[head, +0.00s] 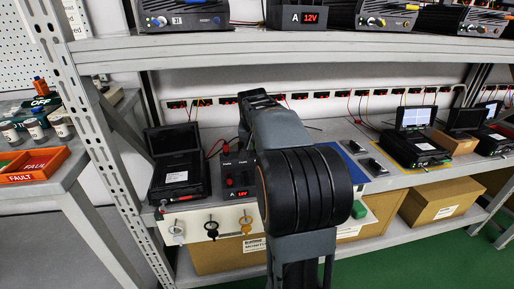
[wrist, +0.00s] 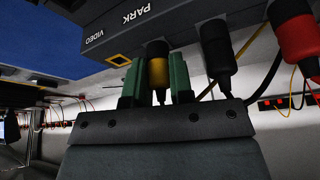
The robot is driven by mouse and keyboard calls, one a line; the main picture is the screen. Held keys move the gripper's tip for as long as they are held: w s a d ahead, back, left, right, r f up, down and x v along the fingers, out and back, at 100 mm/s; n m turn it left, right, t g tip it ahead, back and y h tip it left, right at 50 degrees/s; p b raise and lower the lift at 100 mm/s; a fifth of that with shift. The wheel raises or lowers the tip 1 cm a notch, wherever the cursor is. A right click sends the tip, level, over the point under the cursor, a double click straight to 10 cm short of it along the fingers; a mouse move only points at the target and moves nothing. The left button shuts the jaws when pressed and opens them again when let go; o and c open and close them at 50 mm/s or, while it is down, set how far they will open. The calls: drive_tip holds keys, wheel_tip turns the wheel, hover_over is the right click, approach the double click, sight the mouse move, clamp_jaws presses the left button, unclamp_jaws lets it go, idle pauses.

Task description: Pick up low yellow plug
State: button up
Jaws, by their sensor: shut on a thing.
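The yellow plug (wrist: 157,70) is between the two green fingers of my gripper (wrist: 156,80) in the wrist view. The fingers are shut on its sides. Its upper end in that view is against the dark box (wrist: 120,35) marked PARK and VIDEO; I cannot tell whether it is seated in a socket there. In the head view my arm hides the gripper and the plug.
A black plug (wrist: 217,50) and a red plug (wrist: 294,38) are close to the right in the wrist view. A black monitor unit (head: 178,170) stands left of the arm. The upper shelf (head: 270,42) crosses above.

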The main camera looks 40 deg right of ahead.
wheel_tip(320, 180, up, 3)
drive_tip(key=shift+r+p, duration=0.2)
drive_tip(key=shift+p, duration=0.95)
drive_tip(key=shift+s+a+r, duration=0.2)
drive_tip(key=shift+a+r, duration=0.05)
drive_tip(key=s+a+p, duration=0.2)
drive_tip(key=s+a, duration=1)
drive_tip(key=shift+s+f, duration=0.2)
drive_tip(key=shift+s, duration=0.15)
